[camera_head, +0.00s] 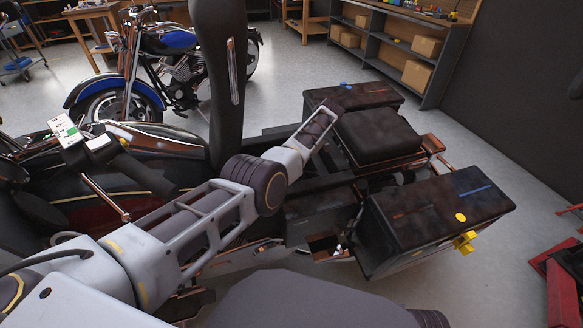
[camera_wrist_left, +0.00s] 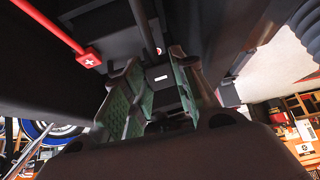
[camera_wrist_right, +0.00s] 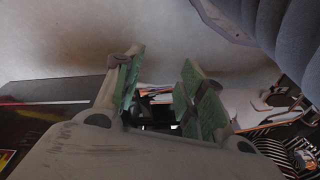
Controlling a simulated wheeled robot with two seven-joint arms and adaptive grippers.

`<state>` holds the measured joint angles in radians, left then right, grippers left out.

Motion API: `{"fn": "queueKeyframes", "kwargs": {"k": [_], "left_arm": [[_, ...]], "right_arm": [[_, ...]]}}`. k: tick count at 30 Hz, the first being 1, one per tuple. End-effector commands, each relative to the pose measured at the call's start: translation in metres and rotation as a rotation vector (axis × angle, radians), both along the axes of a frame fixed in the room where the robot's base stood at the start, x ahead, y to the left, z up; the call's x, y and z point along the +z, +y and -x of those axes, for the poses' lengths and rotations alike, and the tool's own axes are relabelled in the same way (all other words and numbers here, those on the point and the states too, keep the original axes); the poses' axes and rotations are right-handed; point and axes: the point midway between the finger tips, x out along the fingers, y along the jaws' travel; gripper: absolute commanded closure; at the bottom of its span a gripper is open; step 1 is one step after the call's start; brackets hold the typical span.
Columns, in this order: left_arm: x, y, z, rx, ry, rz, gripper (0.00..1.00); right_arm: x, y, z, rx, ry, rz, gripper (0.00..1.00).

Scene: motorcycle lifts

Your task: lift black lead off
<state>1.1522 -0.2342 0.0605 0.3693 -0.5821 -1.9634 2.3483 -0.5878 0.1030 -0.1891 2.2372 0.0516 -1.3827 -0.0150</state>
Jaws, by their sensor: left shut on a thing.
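The black lead (camera_wrist_left: 143,22) shows in the left wrist view as a dark cable running down to a black end block with a small white mark (camera_wrist_left: 160,78). This block sits between the green-padded fingers of my left gripper (camera_wrist_left: 152,95), which is shut on it. Whether the block touches a battery terminal is hidden. A red lead (camera_wrist_left: 50,27) with a white plus on its red end block (camera_wrist_left: 89,58) lies to the left, apart from my fingers. My right gripper (camera_wrist_right: 165,90) is open and empty in its wrist view. Neither gripper's fingers show clearly in the head view.
The dark motorcycle's saddlebag (camera_head: 430,220) and black seat pad (camera_head: 378,135) are right of my left arm. A blue motorcycle (camera_head: 165,60) stands behind. Shelves with boxes (camera_head: 418,75) line the back right. A red stand (camera_head: 565,285) is at the right edge; grey floor lies between.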

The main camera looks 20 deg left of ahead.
Motion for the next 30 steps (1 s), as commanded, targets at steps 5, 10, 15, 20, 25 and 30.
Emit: {"fn": "queueKeyframes", "kwargs": {"k": [5, 10, 15, 20, 25, 30], "left_arm": [[-0.0002, -0.0019, -0.0002, 0.0, 0.005, -0.004, 1.0], [0.0006, -0.0022, -0.0003, 0.001, 0.006, -0.007, 1.0], [0.0009, -0.0021, -0.0002, 0.001, 0.007, -0.007, 1.0], [0.0008, -0.0022, -0.0001, 0.001, 0.007, -0.007, 1.0], [0.0009, -0.002, -0.0002, 0.001, 0.007, -0.007, 0.61], [0.001, -0.0015, -0.0002, 0.001, 0.007, -0.007, 0.51]], "right_arm": [[0.0077, 0.0013, -0.0009, 0.002, -0.014, -0.006, 0.6], [0.0111, 0.0018, 0.0015, 0.003, -0.017, -0.008, 0.6], [0.0106, 0.002, 0.0047, 0.005, -0.013, -0.009, 0.6], [0.0094, 0.0019, 0.0054, 0.005, -0.01, -0.008, 0.6], [0.0094, 0.0019, 0.0039, 0.005, -0.011, -0.007, 0.6], [0.0111, 0.0019, 0.0004, 0.005, -0.018, -0.008, 0.6]]}}
